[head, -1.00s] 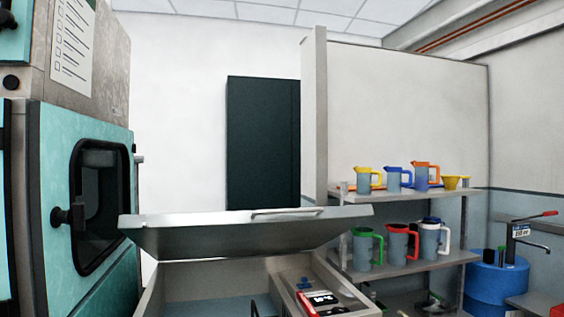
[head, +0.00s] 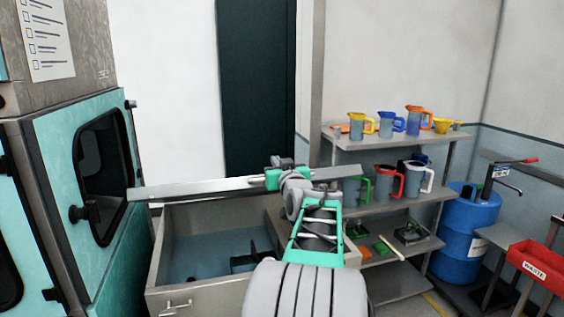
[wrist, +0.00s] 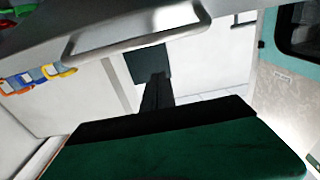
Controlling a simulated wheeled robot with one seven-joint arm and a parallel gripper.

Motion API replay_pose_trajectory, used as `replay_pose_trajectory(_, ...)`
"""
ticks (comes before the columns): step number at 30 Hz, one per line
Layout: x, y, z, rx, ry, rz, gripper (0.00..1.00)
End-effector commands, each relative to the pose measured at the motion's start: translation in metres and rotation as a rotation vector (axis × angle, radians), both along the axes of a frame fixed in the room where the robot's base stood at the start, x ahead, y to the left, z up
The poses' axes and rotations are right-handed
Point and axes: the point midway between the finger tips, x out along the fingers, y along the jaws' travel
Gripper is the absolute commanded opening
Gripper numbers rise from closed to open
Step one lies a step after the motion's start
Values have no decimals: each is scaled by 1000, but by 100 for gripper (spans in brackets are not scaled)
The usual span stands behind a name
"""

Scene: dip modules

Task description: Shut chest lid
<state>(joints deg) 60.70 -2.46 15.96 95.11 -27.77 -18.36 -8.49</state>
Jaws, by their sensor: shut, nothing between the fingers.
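The chest (head: 212,282) is a grey box with a blue-grey inside, in the lower middle of the head view. Its lid (head: 195,189) is raised, seen almost edge-on as a long grey bar above the open box. My gripper (head: 271,178) is at the lid's edge, right of its middle; it hides part of the lid, and contact cannot be told. In the wrist view the lid's underside or face spans the top, with a metal bar handle (wrist: 135,40) on it. My gripper's dark fingers (wrist: 154,92) are shut and empty, below the handle in that picture.
A teal cabinet (head: 90,250) with a dark window stands close left of the chest. Shelves (head: 355,142) with coloured jugs stand to the right. A blue drum (head: 462,225) and a red bin (head: 540,262) are farther right. Dark items lie inside the chest.

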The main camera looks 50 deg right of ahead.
Motion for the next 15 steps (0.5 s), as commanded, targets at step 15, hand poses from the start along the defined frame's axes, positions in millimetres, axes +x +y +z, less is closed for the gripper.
replay_pose_trajectory(15,0,1,-38,-1,1,0,0)
